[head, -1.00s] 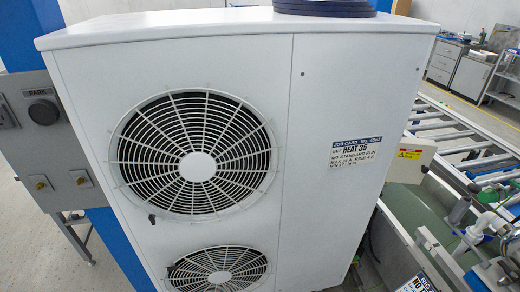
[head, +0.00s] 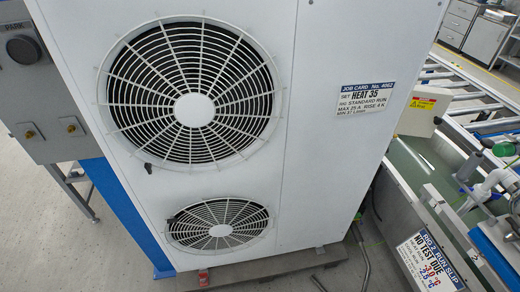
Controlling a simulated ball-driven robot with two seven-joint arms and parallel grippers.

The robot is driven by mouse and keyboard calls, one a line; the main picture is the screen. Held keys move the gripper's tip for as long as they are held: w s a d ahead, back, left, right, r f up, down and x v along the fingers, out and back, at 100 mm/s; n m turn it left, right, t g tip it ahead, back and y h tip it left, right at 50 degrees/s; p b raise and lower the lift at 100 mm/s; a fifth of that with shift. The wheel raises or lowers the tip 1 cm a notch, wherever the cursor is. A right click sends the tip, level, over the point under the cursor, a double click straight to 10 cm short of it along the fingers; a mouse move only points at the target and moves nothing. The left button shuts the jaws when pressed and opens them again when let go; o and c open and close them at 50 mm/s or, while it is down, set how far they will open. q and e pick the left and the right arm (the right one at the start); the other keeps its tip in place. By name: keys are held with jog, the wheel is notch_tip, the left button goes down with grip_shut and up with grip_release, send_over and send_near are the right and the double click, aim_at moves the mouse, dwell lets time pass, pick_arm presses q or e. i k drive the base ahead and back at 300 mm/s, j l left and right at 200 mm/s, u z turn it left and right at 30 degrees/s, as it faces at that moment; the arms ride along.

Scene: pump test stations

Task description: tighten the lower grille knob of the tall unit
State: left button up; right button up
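The tall unit (head: 325,150) is a white cabinet with two round fan grilles on its front. The upper grille (head: 195,110) is large, with a small black knob (head: 148,168) at its lower left edge. The lower grille (head: 221,230) shows whole below it, and a small dark knob (head: 171,219) sits at its left edge. The knob's details are too small to tell how tight it is. Neither of my grippers is in view.
A grey control box (head: 40,95) stands left of the unit. A job card (head: 371,100) is on the unit's right side. At the right are a rail conveyor (head: 475,105), a green tank (head: 415,165) and a run slip (head: 432,262). Grey floor is clear at lower left.

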aim_at(172, 220)
jog(key=j+u, duration=0.2)
jog(key=u, duration=0.75)
